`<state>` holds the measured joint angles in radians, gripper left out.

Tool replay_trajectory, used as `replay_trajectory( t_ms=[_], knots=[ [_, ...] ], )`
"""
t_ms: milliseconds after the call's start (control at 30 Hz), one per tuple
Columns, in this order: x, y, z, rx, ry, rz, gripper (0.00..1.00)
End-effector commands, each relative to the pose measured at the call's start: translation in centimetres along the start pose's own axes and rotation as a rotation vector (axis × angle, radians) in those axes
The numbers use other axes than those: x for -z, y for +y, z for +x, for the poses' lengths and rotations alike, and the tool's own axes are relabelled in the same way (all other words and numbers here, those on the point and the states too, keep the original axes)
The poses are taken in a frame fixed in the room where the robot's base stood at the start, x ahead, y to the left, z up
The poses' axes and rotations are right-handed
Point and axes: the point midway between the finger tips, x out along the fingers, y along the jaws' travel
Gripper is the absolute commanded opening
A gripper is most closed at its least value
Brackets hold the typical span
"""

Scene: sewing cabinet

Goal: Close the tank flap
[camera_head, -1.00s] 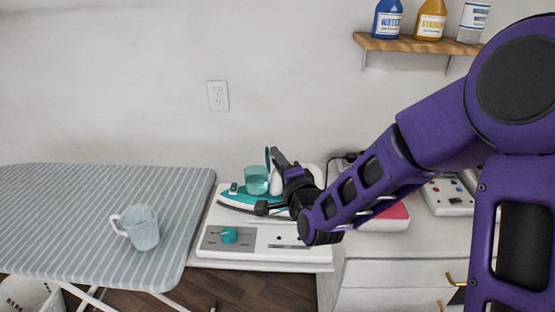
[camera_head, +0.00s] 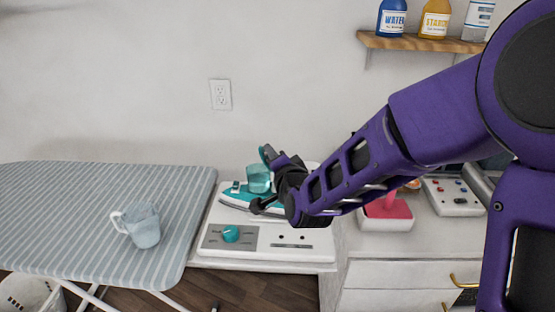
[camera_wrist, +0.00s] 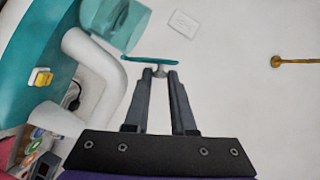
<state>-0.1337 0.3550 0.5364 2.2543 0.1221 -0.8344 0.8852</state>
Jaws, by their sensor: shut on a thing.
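The teal iron (camera_head: 240,196) sits on its white station with its translucent water tank (camera_head: 258,179) facing up. The teal tank flap (camera_head: 264,156) stands raised above the tank, leaning a little left. In the wrist view the flap (camera_wrist: 148,60) shows nearly edge-on beside the tank (camera_wrist: 118,22). My gripper (camera_head: 272,157) is at the flap from the right. My arm hides part of the iron's rear.
The white station (camera_head: 265,252) has a teal knob (camera_head: 231,234). A measuring jug (camera_head: 141,226) stands on the striped ironing board (camera_head: 70,220) at left. A pink-topped box (camera_head: 388,215) and a control panel (camera_head: 452,197) lie to the right. The wall is behind.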

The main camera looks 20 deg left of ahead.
Motion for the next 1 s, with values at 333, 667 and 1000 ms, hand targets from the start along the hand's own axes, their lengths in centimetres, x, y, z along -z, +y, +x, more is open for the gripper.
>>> replay_trajectory(
  t_ms=[333, 667, 1000],
  knots=[
    [-1.7, -1.0, 0.6, -0.122, -0.004, -0.304, 0.0],
    [-3.0, -1.4, 1.2, -0.246, -0.004, -0.592, 0.0],
    [-4.3, -0.7, 1.8, -0.354, -0.003, -0.853, 0.0]
  ],
)
